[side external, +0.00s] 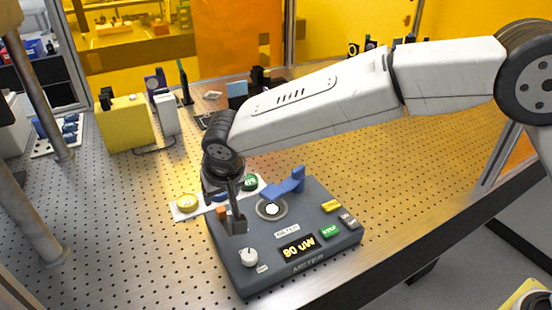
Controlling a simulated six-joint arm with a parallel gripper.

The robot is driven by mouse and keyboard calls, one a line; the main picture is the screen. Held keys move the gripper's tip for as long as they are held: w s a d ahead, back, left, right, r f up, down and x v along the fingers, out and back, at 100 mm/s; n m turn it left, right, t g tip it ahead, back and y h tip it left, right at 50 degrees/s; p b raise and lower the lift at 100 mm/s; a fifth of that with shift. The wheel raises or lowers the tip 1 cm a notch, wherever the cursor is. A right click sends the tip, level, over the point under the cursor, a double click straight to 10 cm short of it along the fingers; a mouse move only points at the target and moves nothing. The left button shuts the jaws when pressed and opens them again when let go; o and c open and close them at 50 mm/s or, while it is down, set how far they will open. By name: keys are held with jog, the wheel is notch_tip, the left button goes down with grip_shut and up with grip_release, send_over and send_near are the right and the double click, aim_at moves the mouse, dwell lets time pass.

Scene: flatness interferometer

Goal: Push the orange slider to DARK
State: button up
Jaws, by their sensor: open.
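The dark grey meter box (270,275) sits on the perforated table, its display (298,247) lit with a reading in uW. A small orange piece (221,211), which looks like the slider, shows at the box's left rear corner, partly hidden by my gripper. My gripper (238,225) is open and points down over the left part of the box, right beside the orange piece. I cannot tell whether they touch. No DARK marking is legible.
The box also carries a white knob (249,257), a round sensor (272,209), a blue flap (287,186) and yellow (331,207), green (329,231) and grey (348,220) buttons. Table left of the box is clear.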

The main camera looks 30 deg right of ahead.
aim_at(221, 210)
jog(key=shift+f, duration=0.15)
jog(key=shift+x, duration=3.8)
jog(key=shift+c, duration=0.2)
grip_shut()
